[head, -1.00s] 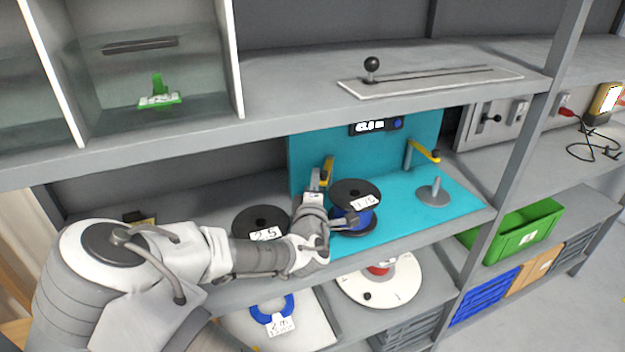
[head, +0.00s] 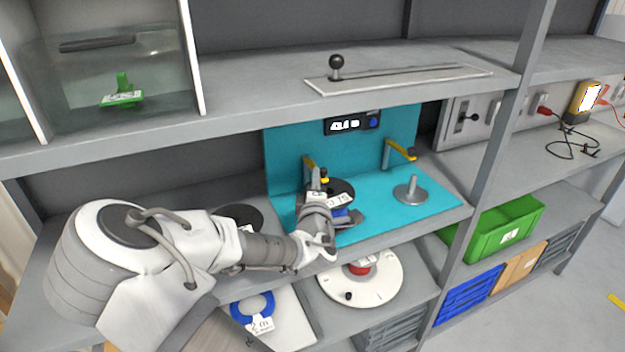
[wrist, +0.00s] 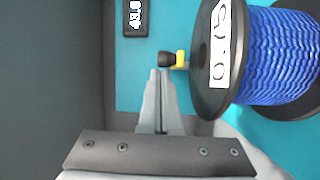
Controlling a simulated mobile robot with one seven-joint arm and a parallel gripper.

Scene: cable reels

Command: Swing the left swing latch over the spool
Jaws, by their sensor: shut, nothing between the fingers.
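The spool (head: 341,212) of blue wire with black flanges stands on the turquoise base and is partly hidden by my gripper; in the wrist view it fills the right side (wrist: 275,60). The left swing latch (head: 311,165) has a yellow arm and dark knob, angled right toward the spool's back edge. In the wrist view its knob (wrist: 166,58) is just beyond my fingertips, left of the labelled flange. I cannot tell whether the arm lies over the flange. My gripper (wrist: 157,73) is shut and empty, with its tips close to the knob; contact is unclear.
The right swing latch (head: 401,150) stands by an empty spindle (head: 411,188). A display (head: 350,123) is on the turquoise back panel. A dark reel (head: 238,214) lies left, behind my arm. The upper shelf (head: 240,105) overhangs the work area.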

